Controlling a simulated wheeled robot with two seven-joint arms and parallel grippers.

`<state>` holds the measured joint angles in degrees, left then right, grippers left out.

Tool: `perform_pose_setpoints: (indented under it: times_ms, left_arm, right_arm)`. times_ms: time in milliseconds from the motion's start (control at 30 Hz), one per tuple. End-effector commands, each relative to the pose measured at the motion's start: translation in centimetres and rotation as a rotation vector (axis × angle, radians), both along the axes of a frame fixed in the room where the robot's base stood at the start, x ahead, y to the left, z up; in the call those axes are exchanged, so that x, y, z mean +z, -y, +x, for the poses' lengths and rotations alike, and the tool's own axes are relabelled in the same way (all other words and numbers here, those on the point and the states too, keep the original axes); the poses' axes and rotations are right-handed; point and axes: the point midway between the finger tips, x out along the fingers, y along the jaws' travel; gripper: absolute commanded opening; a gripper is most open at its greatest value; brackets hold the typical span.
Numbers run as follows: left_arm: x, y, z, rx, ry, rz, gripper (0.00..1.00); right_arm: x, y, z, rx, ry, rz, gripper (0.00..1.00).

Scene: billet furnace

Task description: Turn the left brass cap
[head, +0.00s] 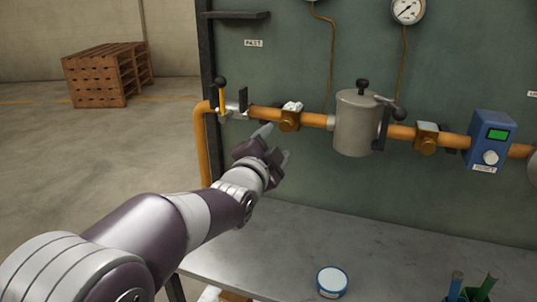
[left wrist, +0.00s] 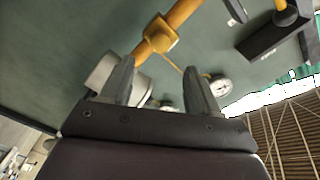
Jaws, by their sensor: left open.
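The left brass cap (head: 289,125) sits on a brass block on the orange pipe, left of the grey canister (head: 356,124). In the left wrist view the brass fitting (left wrist: 159,37) shows beyond the fingertips, near the top. A second brass cap (head: 428,147) sits on a like block right of the canister. My left gripper (head: 274,144) is open and empty, just below and left of the left cap and apart from it. Its two spread fingers also show in the left wrist view (left wrist: 161,66). My right gripper is not in view.
A black-handled valve (head: 221,97) is on the pipe at left. A blue box with a green display (head: 490,141) is at right. Below are a grey bench (head: 410,245) and a blue-and-white tin (head: 332,281). A gauge (head: 407,10) hangs above.

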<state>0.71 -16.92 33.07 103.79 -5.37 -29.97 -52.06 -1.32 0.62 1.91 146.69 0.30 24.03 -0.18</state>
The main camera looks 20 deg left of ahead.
Motion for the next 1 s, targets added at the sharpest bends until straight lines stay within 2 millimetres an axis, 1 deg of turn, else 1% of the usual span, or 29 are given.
perform_pose_setpoints:
  times_ms: [33, 133, 233, 667, 733, 767, 833, 867, 900, 967, 1000]
  left_arm:
    - [-0.1, 0.0, -1.2, 0.001, 0.001, 0.000, 0.61]
    - [0.0, -0.1, -2.4, 0.000, -0.001, -0.001, 0.61]
    - [0.0, -0.1, -3.1, 0.000, -0.001, -0.001, 0.61]
    - [0.0, -0.1, -3.3, 0.000, 0.000, -0.001, 0.61]
    - [-0.3, -0.1, -3.3, 0.001, -0.018, -0.040, 0.61]
    - [-1.1, -0.2, -3.3, 0.008, -0.053, -0.086, 0.61]
    - [-4.8, -0.5, -4.1, 0.043, -0.209, -0.229, 0.61]
    - [-6.9, -0.6, -4.8, 0.071, -0.295, -0.301, 0.61]
    - [-10.0, -0.8, -6.1, 0.119, -0.418, -0.395, 0.61]
    - [-14.5, -0.8, -8.5, 0.205, -0.601, -0.517, 0.61]
    - [-17.2, -0.8, -10.3, 0.270, -0.712, -0.589, 0.61]
  right_arm:
    - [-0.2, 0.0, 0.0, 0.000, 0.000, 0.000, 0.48]
    - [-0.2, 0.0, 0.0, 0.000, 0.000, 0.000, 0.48]
    - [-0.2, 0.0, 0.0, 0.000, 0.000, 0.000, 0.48]
    - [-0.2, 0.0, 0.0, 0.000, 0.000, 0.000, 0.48]
    - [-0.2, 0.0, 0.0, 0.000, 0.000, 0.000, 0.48]
    - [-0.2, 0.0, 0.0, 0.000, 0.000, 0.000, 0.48]
    - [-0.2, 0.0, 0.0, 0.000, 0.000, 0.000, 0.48]
    - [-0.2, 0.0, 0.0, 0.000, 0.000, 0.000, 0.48]
    - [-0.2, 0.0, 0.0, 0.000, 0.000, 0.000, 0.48]
    - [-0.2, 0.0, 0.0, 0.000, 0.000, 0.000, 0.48]
    - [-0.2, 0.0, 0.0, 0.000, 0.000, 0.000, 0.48]
